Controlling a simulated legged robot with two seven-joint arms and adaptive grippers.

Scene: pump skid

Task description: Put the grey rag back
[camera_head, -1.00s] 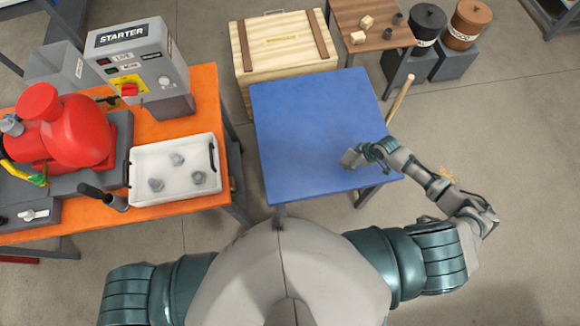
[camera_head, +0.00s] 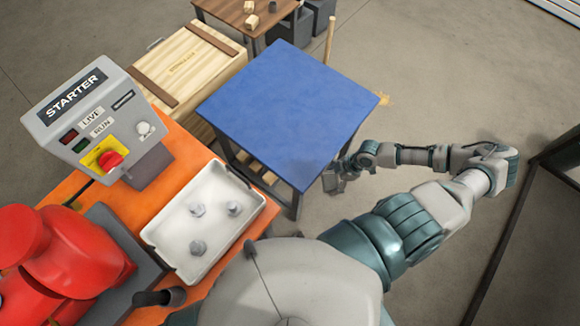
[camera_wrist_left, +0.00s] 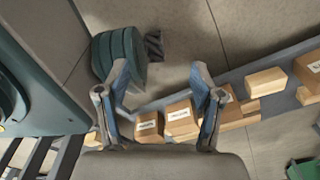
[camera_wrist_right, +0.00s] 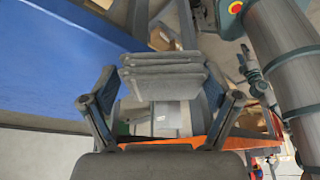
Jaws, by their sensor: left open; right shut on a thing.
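The grey rag (camera_wrist_right: 165,75) is a folded, layered pad between the fingers of my right gripper (camera_wrist_right: 160,100) in the right wrist view. The right gripper is shut on it. In the head view my right gripper (camera_head: 335,178) is just off the near right edge of the blue table (camera_head: 290,100), with a small grey piece of the rag at its tip. My left gripper (camera_wrist_left: 160,82) is open and empty in the left wrist view. It does not show in the head view.
An orange bench (camera_head: 175,150) holds a starter box (camera_head: 95,110), a red pump (camera_head: 60,255) and a white tray (camera_head: 215,240) with grey parts. The blue tabletop is bare. A wooden crate (camera_head: 185,65) stands behind. Labelled wooden blocks (camera_wrist_left: 180,120) lie below my left gripper.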

